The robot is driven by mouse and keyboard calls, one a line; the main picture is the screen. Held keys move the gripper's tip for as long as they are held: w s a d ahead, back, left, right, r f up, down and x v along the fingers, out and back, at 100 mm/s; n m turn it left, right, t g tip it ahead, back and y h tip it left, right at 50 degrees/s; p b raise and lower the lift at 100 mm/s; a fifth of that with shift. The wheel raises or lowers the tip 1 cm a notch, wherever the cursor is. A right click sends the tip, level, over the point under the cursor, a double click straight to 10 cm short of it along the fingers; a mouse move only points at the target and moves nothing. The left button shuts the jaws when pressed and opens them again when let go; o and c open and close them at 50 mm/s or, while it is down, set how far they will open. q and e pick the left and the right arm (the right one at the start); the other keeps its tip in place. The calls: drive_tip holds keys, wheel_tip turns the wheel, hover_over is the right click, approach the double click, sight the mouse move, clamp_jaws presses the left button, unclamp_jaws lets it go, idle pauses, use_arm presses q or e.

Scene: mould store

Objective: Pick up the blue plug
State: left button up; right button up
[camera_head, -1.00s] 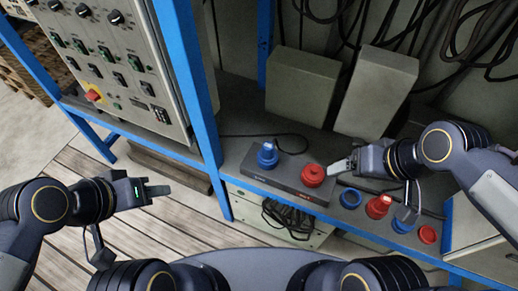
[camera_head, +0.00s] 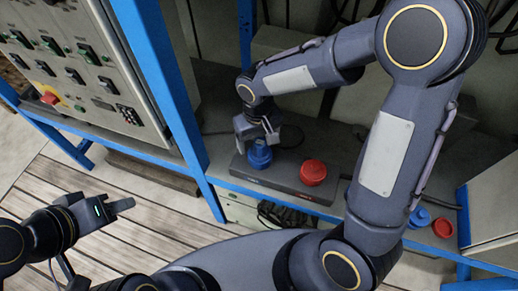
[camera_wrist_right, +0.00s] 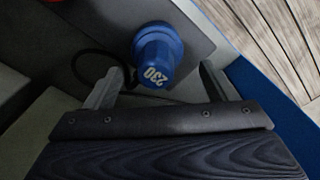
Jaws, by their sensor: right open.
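The blue plug (camera_head: 260,155) stands upright at the left end of a dark grey block (camera_head: 286,186) on the shelf. In the right wrist view the blue plug (camera_wrist_right: 157,55) shows white "230" on its end and appears between and slightly beyond my two spread fingertips. My right gripper (camera_head: 258,136) is open and empty, close above the plug. I cannot tell whether a finger touches it. My left gripper (camera_head: 124,205) hangs over the wooden floor at the left, away from the plug; its fingers overlap in this view.
A red plug (camera_head: 313,172) stands on the same block, to the right. A blue socket (camera_head: 420,217) and a red ring (camera_head: 443,229) sit further right on the shelf. A blue post (camera_head: 165,85) and a control panel (camera_head: 75,75) stand left. My right arm hides part of the shelf.

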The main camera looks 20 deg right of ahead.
drive_tip(key=f, duration=0.4)
drive_tip(key=shift+d, duration=0.2)
drive_tip(key=c, duration=1.1)
drive_tip(key=shift+c, duration=0.2)
